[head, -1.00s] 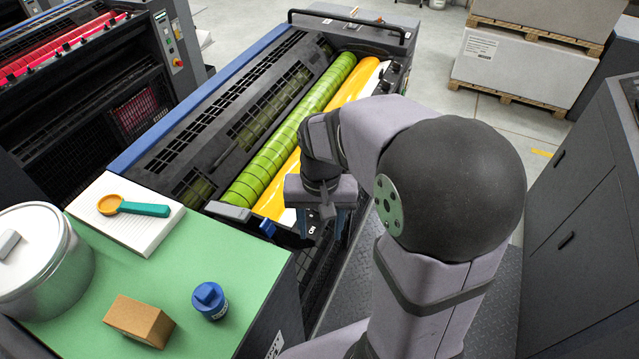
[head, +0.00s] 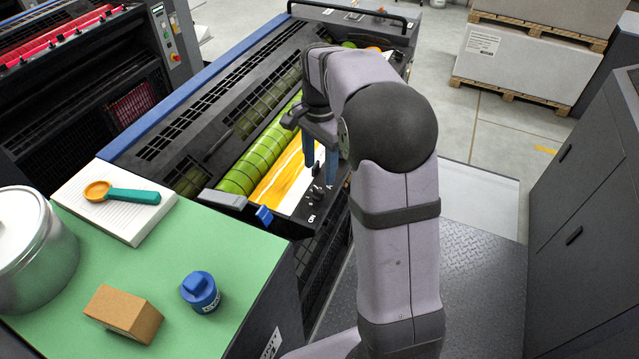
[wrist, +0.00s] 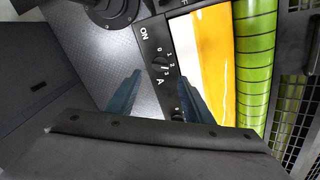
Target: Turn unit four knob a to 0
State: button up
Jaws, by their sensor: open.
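The black knob A (head: 317,193) is on the dark side panel of the ink unit with the green roller, between the ON mark and the letter A. In the wrist view, knob A (wrist: 160,63) sits beside its white numbers. Its pointer is too small to read. A second knob (wrist: 177,116) is farther along the panel, partly covered by a finger. My gripper (head: 320,173) is open and empty above the panel, its blue fingers pointing down. In the wrist view the fingers (wrist: 158,66) stand apart on either side of the panel strip. No unit number is readable.
The green roller (head: 250,160) and yellow ink area (head: 285,180) lie left of the panel. A blue lever (head: 264,215) sticks out near the corner. A green-topped bench holds a metal tin (head: 40,260), blue-capped bottle (head: 201,292), cardboard box (head: 123,314) and spoon on paper.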

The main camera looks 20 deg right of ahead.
aim_at(319, 189)
jog(key=shift+f+p, duration=0.85)
jog(key=shift+f, duration=2.5)
jog(key=c, duration=1)
